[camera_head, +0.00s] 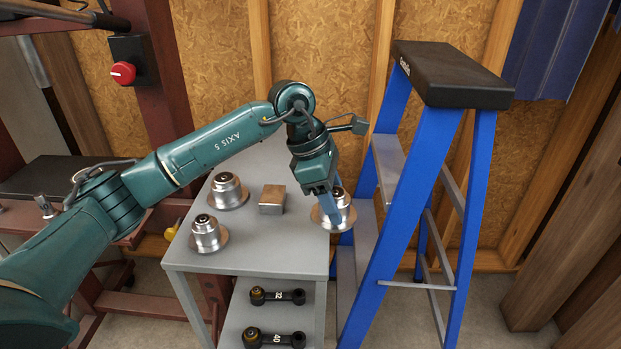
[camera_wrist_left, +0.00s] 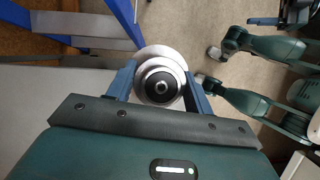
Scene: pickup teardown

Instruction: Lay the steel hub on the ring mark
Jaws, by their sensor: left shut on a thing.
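My left gripper (camera_head: 336,213) is shut on a steel hub (camera_head: 345,204), a round stepped piece with a wide flange and a dark centre. It is at the right edge of the grey table (camera_head: 285,250); I cannot tell whether the hub touches the top. The left wrist view shows the hub (camera_wrist_left: 160,82) between the two fingers of the left gripper (camera_wrist_left: 160,88), with floor beyond it. Two similar hubs stand upright on the table, one at the back left (camera_head: 228,190) and one at the front left (camera_head: 208,234). I see no ring mark. My right gripper is not in view.
A small metal block (camera_head: 272,198) lies on the table between the hubs. A blue stepladder (camera_head: 412,170) stands close to the table's right side. The table's front middle is clear.

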